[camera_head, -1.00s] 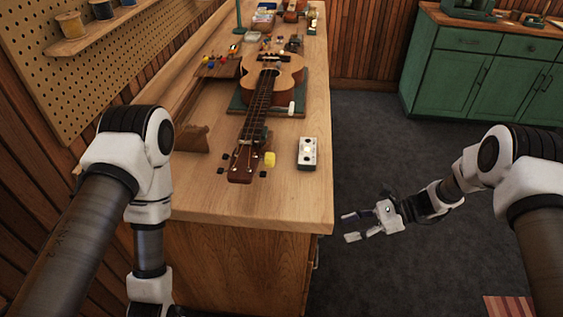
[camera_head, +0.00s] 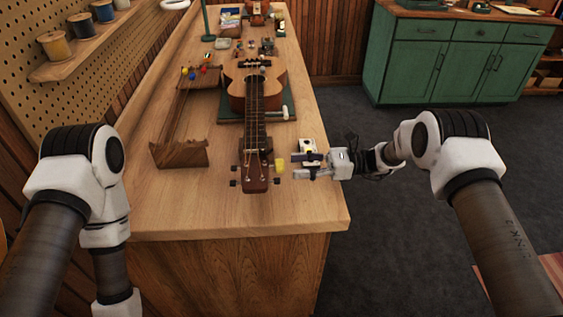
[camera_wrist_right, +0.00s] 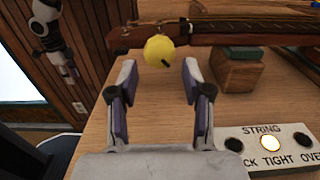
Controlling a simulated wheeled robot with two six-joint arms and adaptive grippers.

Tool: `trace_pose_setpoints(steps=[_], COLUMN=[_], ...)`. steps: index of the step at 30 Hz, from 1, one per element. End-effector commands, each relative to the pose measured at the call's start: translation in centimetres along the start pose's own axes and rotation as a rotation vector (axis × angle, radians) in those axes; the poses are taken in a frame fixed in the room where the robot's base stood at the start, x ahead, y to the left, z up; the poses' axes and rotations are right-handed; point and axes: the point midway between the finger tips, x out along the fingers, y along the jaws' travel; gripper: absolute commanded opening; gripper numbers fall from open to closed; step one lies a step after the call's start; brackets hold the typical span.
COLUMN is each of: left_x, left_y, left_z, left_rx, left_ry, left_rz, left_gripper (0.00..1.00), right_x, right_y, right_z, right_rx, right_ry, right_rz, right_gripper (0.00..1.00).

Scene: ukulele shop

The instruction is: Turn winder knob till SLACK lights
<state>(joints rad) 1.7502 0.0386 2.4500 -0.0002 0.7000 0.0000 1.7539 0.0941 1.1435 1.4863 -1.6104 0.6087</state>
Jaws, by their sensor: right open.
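The ukulele (camera_head: 254,93) lies on the workbench with its headstock (camera_head: 254,172) towards me. The yellow winder knob (camera_head: 280,165) sits at the right side of the headstock. My right gripper (camera_head: 305,164) is open just right of the knob. In the right wrist view the round yellow knob (camera_wrist_right: 159,48), with a dark mark on its face, shows just beyond and between the open fingertips (camera_wrist_right: 158,77), apparently untouched. The indicator box (camera_wrist_right: 262,152) reads STRING; its middle lamp, over TIGHT, is lit and the other two are dark. My left gripper is out of view.
The white indicator box (camera_head: 307,145) stands behind my right gripper, partly hidden by it. A wooden holder (camera_head: 180,154) stands left of the headstock. The workbench's front part (camera_head: 240,215) is clear. A green cabinet (camera_head: 455,65) stands at the back right.

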Motion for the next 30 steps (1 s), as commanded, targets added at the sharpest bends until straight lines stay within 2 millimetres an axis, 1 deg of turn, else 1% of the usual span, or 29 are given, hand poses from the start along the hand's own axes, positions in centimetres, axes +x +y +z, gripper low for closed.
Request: trace_pose_setpoints(steps=[1, 3, 6, 9, 14, 17, 18, 26, 30], left_x=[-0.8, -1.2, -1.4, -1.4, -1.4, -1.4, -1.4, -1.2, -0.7], left_y=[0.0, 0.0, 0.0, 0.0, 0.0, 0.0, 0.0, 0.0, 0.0], left_z=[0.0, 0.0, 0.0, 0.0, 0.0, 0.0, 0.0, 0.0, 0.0], left_rx=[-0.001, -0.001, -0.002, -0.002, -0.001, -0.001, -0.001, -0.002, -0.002], left_ry=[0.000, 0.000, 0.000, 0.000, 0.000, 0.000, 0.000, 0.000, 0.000], left_rz=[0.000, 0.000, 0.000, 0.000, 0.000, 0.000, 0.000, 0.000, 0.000], left_gripper=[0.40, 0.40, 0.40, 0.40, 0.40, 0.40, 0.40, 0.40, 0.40], right_x=[1.1, 2.3, 3.4, 3.7, 3.7, 3.7, 3.7, 3.7, 3.7], right_y=[0.1, 0.1, 0.1, 0.0, 0.0, 0.0, 0.0, 0.0, 0.0], right_z=[0.4, 0.3, 0.2, 0.0, -0.1, -0.1, -0.1, -0.1, -0.1], right_rx=[0.002, 0.001, 0.000, 0.000, 0.000, 0.000, 0.000, -0.007, -0.033], right_ry=[0.000, 0.001, 0.001, 0.001, 0.001, 0.001, 0.001, 0.001, 0.001], right_rz=[0.004, 0.003, 0.002, 0.000, 0.000, 0.000, 0.000, 0.001, 0.001], right_gripper=[0.49, 0.49, 0.49, 0.49, 0.49, 0.17, 0.04, 0.04, 0.04])
